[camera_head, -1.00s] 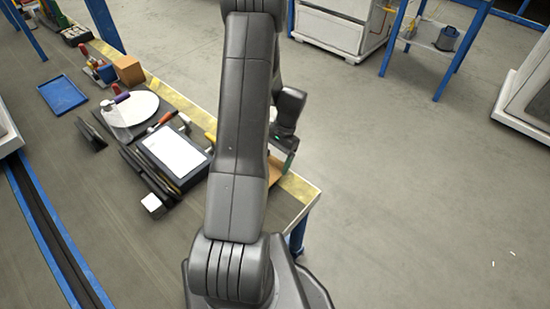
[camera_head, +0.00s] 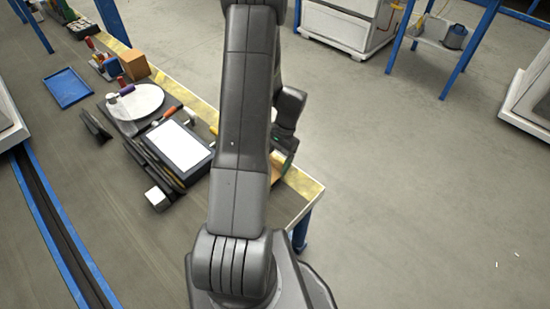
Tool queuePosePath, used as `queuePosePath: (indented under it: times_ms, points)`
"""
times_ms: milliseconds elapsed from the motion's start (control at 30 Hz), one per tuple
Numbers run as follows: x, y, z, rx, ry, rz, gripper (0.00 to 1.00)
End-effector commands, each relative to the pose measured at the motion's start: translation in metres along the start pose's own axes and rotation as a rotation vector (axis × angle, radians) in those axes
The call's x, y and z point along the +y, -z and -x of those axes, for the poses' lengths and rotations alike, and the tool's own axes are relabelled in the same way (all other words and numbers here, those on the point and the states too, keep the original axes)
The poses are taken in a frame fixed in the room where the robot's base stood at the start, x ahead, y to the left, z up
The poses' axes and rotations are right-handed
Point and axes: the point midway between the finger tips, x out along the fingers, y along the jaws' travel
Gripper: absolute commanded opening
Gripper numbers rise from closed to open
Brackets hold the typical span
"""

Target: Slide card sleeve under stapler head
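My arm stands across the middle of the head view and hides part of the bench. My gripper (camera_head: 285,156) is low over the bench's right end, mostly behind my arm, and its fingers do not show clearly. I cannot tell whether it is open or holds anything. A small tan piece (camera_head: 277,172) shows beside my arm just below the gripper; I cannot tell what it is. I cannot make out a card sleeve or a stapler for certain. They may be hidden or too small to tell.
The bench (camera_head: 284,200) has a yellow far edge. Left of my arm lie a dark tablet with a white screen (camera_head: 180,143), a white round plate (camera_head: 137,102), a small white cube (camera_head: 157,198) and a blue tray (camera_head: 67,88). An orange-brown box (camera_head: 134,65) stands farther back.

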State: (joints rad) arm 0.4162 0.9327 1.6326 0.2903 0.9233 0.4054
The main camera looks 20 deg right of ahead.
Motion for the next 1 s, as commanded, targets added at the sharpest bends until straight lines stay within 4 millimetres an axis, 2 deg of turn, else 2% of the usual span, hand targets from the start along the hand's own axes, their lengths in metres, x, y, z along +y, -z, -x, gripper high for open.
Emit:
queuePosePath:
  times_ms: [1000]
  points:
    - [0.0,-0.021,-0.015,0.001,0.0,0.0,0.56]
